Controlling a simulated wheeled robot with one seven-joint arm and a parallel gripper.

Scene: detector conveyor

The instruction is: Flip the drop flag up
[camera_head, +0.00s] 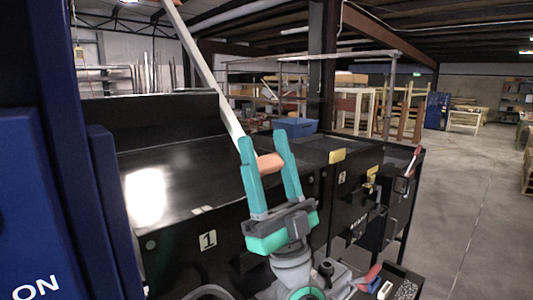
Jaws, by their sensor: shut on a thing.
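My gripper (262,141) has teal fingers pointing up in front of the black machine. An orange-brown piece (270,163) sits between the fingers, which are closed on it. I cannot tell for sure whether this piece is the drop flag. A long pale bar (203,75) slopes from the top left down to the left fingertip. Its lower end is hidden at the finger, so I cannot tell whether it joins the held piece.
The black conveyor machine (208,268) stands close in front, with a "1" label (208,240). Yellow parts (337,156) sit on its right section. A blue box (295,127) stands behind. Open floor (475,200) lies to the right.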

